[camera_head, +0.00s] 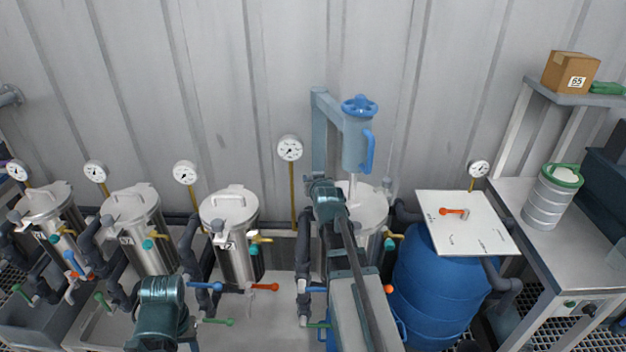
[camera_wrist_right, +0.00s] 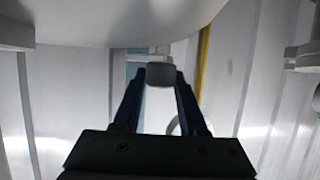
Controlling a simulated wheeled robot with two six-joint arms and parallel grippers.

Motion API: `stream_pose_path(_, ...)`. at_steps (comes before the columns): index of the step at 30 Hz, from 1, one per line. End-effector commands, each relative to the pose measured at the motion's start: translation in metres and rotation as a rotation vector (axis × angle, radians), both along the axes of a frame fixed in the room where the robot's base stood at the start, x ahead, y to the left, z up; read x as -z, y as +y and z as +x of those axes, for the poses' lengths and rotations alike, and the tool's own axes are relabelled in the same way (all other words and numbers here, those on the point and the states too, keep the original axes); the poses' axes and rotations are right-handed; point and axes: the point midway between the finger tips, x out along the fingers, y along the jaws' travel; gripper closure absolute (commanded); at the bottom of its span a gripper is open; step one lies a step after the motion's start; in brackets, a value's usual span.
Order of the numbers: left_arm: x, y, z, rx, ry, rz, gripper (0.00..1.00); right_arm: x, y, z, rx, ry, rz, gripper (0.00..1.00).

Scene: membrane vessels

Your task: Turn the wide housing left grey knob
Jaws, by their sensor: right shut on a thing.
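The wide housing (camera_head: 372,208) is a pale, round-lidded vessel at the centre right of the head view, partly hidden behind my right arm. Its grey knob (camera_wrist_right: 161,70) shows in the right wrist view as a small dark grey cylinder below a pale curved surface. My right gripper (camera_wrist_right: 160,78) is shut on this knob, one dark finger on each side. In the head view, my right wrist covers the left side of the housing, and the knob and fingertips are hidden. My left arm shows at the lower left, but its gripper fingers cannot be seen.
Several steel vessels (camera_head: 230,208) with gauges stand in a row on the left. A blue lift column (camera_head: 357,140) stands behind the housing. A blue barrel (camera_head: 430,285) under a white board (camera_head: 465,222) and a side table (camera_head: 520,230) are on the right.

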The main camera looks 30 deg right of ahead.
Motion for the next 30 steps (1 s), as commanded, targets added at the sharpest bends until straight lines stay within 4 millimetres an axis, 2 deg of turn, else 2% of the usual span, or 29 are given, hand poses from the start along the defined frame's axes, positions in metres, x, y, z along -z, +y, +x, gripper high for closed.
stream_pose_path(1,0.000,0.000,0.000,0.000,0.000,0.000,0.50,0.001,0.001,-0.001,-0.001,0.005,0.002,0.57)
stream_pose_path(6,0.000,0.000,0.000,0.000,0.000,0.000,0.50,0.001,0.001,-0.001,-0.001,0.003,0.001,0.28)
stream_pose_path(20,-0.004,0.000,0.000,0.000,0.000,0.000,0.50,-0.003,0.003,-0.006,-0.001,0.002,0.001,0.28)
stream_pose_path(26,-0.015,0.000,0.000,0.000,0.000,0.000,0.50,-0.015,0.013,-0.023,-0.003,0.002,0.001,0.28)
stream_pose_path(30,-0.027,0.000,0.000,0.000,0.000,0.000,0.50,-0.026,0.024,-0.042,-0.006,0.002,0.000,0.28)
